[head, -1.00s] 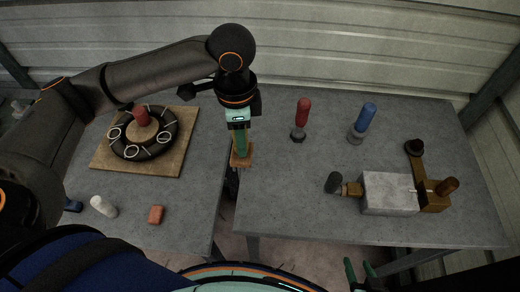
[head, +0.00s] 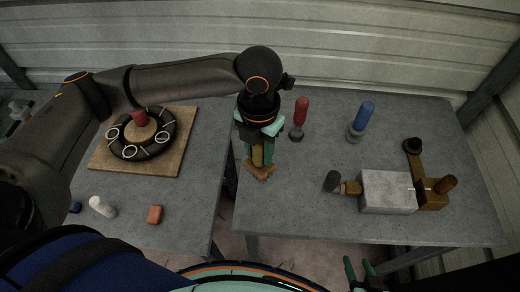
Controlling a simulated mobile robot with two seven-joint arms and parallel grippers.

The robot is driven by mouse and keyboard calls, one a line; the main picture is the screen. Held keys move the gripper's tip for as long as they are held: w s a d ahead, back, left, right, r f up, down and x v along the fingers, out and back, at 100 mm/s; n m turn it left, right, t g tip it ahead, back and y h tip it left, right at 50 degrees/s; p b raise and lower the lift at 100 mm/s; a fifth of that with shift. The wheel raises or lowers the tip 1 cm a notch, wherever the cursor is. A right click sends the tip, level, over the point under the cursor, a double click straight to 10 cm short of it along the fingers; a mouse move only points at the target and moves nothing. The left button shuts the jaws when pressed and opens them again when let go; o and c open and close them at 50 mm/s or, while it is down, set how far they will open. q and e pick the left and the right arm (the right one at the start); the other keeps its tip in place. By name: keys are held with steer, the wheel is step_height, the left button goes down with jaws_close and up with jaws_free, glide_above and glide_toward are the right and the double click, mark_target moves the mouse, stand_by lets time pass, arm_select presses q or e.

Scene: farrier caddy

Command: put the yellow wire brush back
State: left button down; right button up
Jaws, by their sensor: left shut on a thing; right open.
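The yellow wire brush (head: 257,156) is upright between the green fingers of my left gripper (head: 259,160). My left gripper is shut on its yellow handle, and the brown brush end (head: 260,173) points down over the left part of the right table. I cannot tell whether that end touches the table. The caddy, a black ring (head: 162,149) with several pale loops and a red knob in its centre, lies on a wooden board (head: 101,160) at the left. My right gripper (head: 358,267) shows at the bottom edge, open and empty.
On the right table (head: 290,220) stand a red-handled tool (head: 300,115), a blue-handled tool (head: 364,118) and a grey block (head: 387,192) with brown and dark parts. A white piece (head: 102,207) and a red block (head: 155,214) lie on the left table. A gap separates the tables.

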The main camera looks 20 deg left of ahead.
mark_target(260, 169)
arm_select(q)
steer(key=shift+d+m, duration=0.1)
steer(key=shift+m, duration=0.6)
steer(key=shift+f, duration=0.15)
steer(key=shift+f+b, duration=0.95)
steer(key=shift+f, duration=1.95)
steer(key=shift+f, duration=0.5)
steer(key=shift+c, duration=2.1)
jaws_free()
step_height(260, 169, up, 12)
steer(key=shift+r, duration=0.25)
